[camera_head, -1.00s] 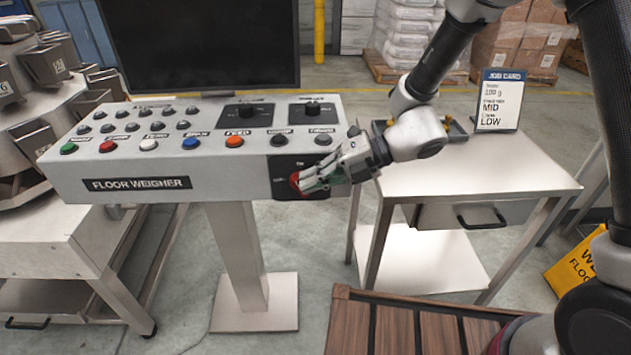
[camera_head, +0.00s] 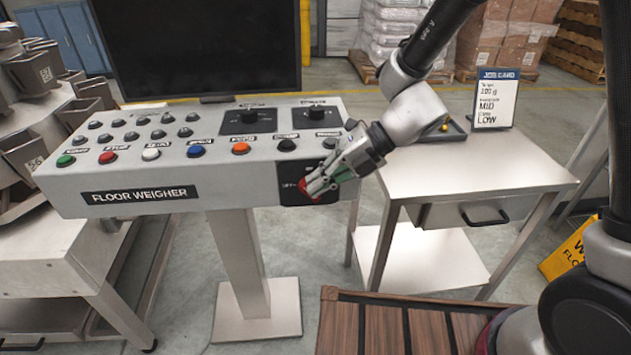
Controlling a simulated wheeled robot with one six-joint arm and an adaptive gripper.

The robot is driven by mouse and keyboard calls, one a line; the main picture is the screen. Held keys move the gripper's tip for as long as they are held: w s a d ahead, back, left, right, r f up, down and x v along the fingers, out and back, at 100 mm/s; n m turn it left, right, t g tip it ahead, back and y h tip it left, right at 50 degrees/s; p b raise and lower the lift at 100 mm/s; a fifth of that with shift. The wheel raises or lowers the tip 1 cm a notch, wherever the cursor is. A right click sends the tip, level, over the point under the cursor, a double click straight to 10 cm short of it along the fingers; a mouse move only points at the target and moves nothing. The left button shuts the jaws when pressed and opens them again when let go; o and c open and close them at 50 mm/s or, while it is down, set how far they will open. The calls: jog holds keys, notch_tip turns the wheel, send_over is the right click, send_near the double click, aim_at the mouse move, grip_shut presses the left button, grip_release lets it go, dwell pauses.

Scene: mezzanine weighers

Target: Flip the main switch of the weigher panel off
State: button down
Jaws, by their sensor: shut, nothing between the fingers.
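The weigher panel (camera_head: 235,190) is a grey console on a post, labelled FLOOR WEIGHER, with buttons and two dials on top. At the right end of its front face is a black plate (camera_head: 290,172) with a red main switch (camera_head: 306,189). My gripper (camera_head: 314,184) is shut, with its fingertips at the red switch, in front of the plate. The fingers cover much of the switch, so its position and whether the fingers touch it cannot be told.
A steel side table (camera_head: 510,165) stands to the right, with a small tray (camera_head: 455,132) and a job card (camera_head: 496,98) on it. A dark monitor (camera_head: 200,45) rises behind the panel. A wooden slatted platform (camera_head: 385,330) lies in front, and a yellow floor sign (camera_head: 568,250) is at right.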

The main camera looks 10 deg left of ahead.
aim_at(303, 183)
jog(key=shift+s+a+r, duration=0.1)
jog(key=shift+a+r, duration=0.05)
jog(key=shift+a, duration=0.25)
jog(key=shift+s+a, duration=0.25)
jog(key=shift+a, duration=0.8)
jog(key=shift+a+f, duration=0.2)
dwell(0.5)
jog(key=shift+r, duration=0.1)
dwell(1.0)
jog(key=shift+d+r, duration=0.1)
jog(key=shift+r, duration=0.2)
notch_tip(303, 183, up, 13)
jog(key=d, duration=0.2)
jog(key=shift+w, duration=0.3)
jog(key=shift+d, duration=0.15)
